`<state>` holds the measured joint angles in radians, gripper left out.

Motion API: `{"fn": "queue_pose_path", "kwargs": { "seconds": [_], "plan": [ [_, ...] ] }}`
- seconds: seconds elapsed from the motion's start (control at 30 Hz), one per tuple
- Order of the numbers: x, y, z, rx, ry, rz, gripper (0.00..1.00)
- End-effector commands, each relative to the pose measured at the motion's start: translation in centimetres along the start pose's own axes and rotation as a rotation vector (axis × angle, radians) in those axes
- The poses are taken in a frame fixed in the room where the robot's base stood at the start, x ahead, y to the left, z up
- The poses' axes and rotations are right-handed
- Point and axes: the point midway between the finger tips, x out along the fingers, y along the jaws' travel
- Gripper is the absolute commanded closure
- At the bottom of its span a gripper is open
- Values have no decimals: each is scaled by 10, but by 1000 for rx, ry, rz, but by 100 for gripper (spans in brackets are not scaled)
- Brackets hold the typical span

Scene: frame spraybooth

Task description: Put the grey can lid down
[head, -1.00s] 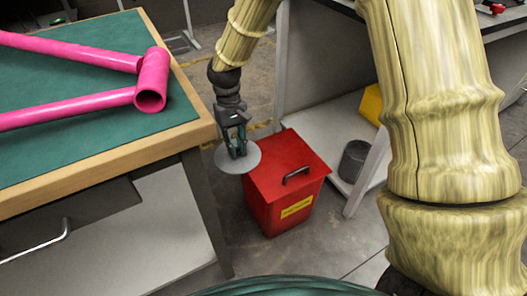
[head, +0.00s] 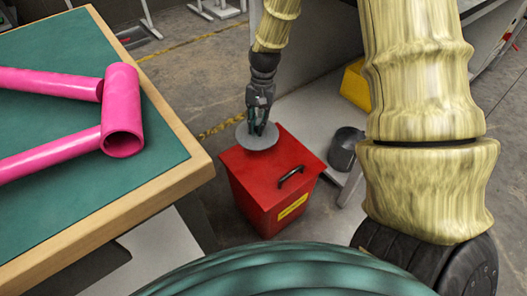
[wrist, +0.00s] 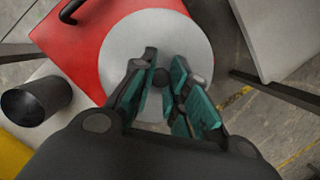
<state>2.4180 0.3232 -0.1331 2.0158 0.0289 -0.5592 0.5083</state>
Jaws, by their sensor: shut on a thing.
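The grey can lid (head: 257,136) is a flat round disc with a small dark knob at its centre. My gripper (head: 257,130) is shut on that knob. In the wrist view the lid (wrist: 150,35) shows below the teal-padded fingers of my gripper (wrist: 163,78), over part of a red bin (wrist: 82,45). In the head view the lid is over the back left corner of the red bin's top (head: 268,170); I cannot tell whether it touches it. A dark open can (head: 345,150) stands to the right of the bin.
A green-topped bench (head: 165,150) with a wooden edge holds a pink tube frame (head: 122,110) at the left. The red bin has a black handle (head: 290,177) on top. A yellow object (head: 355,85) is on the low grey shelf behind the can.

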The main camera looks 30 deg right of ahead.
Motion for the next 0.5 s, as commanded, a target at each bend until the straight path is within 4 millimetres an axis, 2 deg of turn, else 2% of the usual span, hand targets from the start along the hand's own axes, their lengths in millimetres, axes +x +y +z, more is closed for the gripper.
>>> {"fn": "queue_pose_path", "kwargs": {
  "seconds": [0.03, 0.17, 0.37, 0.5],
  "plan": [
    [2, 10, -6, 47, 3, -10, 100],
    [6, 23, -14, 115, 8, -24, 100],
    [28, 25, -21, 125, 8, -25, 100],
    [51, 25, -26, 121, 8, -24, 100]
  ]
}}
